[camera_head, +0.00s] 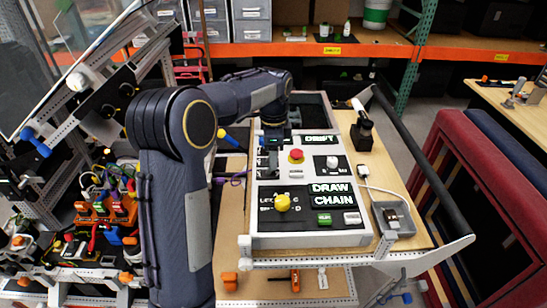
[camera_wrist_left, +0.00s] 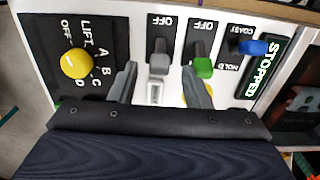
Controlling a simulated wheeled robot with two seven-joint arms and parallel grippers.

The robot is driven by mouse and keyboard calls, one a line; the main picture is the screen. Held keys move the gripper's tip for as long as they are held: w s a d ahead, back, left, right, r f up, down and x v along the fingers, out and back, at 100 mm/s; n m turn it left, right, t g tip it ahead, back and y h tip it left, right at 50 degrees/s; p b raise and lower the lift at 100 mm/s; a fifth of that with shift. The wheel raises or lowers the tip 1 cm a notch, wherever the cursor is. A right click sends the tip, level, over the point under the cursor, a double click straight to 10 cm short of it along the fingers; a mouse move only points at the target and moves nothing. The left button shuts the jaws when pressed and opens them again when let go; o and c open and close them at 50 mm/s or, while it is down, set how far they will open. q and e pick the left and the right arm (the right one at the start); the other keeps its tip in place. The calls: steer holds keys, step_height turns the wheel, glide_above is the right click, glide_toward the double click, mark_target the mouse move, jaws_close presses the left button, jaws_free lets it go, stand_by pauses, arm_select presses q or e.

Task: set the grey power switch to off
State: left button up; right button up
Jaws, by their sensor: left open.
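The grey power switch (camera_head: 267,163) is mostly behind my arm in the head view. In the left wrist view its grey handle (camera_wrist_left: 159,64) shows clearly, below an OFF label on a black plate, with a small pale window under it. My left gripper (camera_wrist_left: 158,77) is open; its fingers stand on either side of the grey handle, apart from it as far as I can tell. The right finger is close to the green switch (camera_wrist_left: 203,66). In the head view my left gripper (camera_head: 270,148) is over the panel's left edge. My right gripper is out of view.
The white control panel (camera_head: 325,238) also carries a yellow knob (camera_wrist_left: 75,63), a blue switch (camera_wrist_left: 252,47), a red button (camera_head: 296,156) and a white knob (camera_head: 332,162). A grey box (camera_head: 393,218) with a cable stands at the panel's right. A dark rail (camera_head: 420,155) runs beyond it.

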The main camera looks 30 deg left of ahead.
mark_target(268, 169)
arm_select(q)
steer(key=shift+f, duration=0.9)
jaws_close()
steer(key=shift+s+a, duration=0.1)
steer(key=shift+s+a+t+h+b, duration=0.2)
steer(key=shift+a+t+h+b, duration=0.25)
steer(key=shift+h+b, duration=0.45)
steer(key=a+t+h+b, duration=0.1)
steer(key=h+b, duration=0.1)
steer(key=b, duration=0.1)
steer(key=s+a+t+h+b, duration=0.1)
steer(key=b, duration=0.3)
steer(key=f+t+h+b, duration=0.1)
steer(key=h+b, duration=0.1)
steer(key=b, duration=0.1)
steer(key=shift+s+a+t+h, duration=0.3)
steer(key=shift+s+a+t, duration=0.05)
steer(key=shift+s+a, duration=0.05)
steer(key=shift+s+a+r+t+h+b, duration=0.15)
steer(key=shift+t+h+b, duration=0.35)
steer(key=shift+b, duration=0.65)
